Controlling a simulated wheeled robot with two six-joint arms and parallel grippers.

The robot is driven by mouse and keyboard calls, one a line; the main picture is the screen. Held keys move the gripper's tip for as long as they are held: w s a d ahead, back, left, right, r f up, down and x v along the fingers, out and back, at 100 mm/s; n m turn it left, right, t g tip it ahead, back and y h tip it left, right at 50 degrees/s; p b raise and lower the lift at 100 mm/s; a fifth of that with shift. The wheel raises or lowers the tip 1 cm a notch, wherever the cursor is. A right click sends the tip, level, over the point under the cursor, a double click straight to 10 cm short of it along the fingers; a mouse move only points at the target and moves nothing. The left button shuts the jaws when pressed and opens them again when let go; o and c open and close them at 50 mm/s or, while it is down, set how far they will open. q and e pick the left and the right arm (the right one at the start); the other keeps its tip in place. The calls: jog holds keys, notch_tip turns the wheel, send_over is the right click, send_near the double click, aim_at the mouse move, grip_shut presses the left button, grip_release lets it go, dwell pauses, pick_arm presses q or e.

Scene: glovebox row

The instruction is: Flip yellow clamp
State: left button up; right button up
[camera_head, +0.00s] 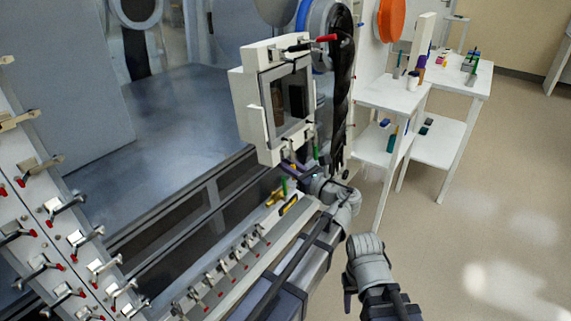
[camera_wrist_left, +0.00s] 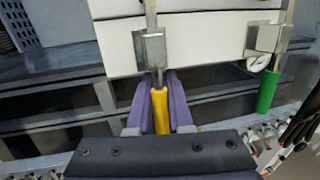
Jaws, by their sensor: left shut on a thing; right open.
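The yellow clamp (camera_wrist_left: 160,112) has a yellow handle hanging down below a metal bracket (camera_wrist_left: 150,48) on a white panel, in the left wrist view. My left gripper (camera_wrist_left: 158,103) has its purple fingers on both sides of the yellow handle and is shut on it. In the head view my left gripper (camera_head: 293,168) is at the lower edge of the white windowed box; the yellow handle cannot be made out clearly there. My right gripper (camera_head: 349,290) is open and empty, low in front, apart from the clamp.
A green-handled clamp (camera_wrist_left: 267,90) hangs to the right of the yellow one. The white box (camera_head: 262,110) has a red-handled clamp (camera_head: 326,39) on top. Several red-tipped clamps line the lower left panels. White tables (camera_head: 395,93) stand behind; the floor at right is free.

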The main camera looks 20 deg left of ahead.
pick_arm(q)
grip_shut()
dwell(0.8)
jog(key=shift+s+d+r+n+g+h+p, duration=0.1)
jog(key=shift+s+d+n+g+h+p, duration=0.55)
jog(key=shift+h+p, duration=2.15)
jog(key=shift+w+d+f+g+h+p, duration=0.1)
jog(key=shift+d+g+h+p, duration=1.1)
jog(key=shift+p, duration=2.95)
jog(key=shift+s+d+r+n+g+h+p, duration=0.1)
jog(key=shift+s+d+n+g+h+p, duration=0.7)
jog(key=shift+h+p, duration=2.15)
jog(key=shift+w+a+m+g+y+p, duration=0.15)
jog(key=shift+w+m+g+y+p, duration=0.2)
jog(key=shift+w+m+p, duration=0.15)
jog(key=shift+s, duration=0.1)
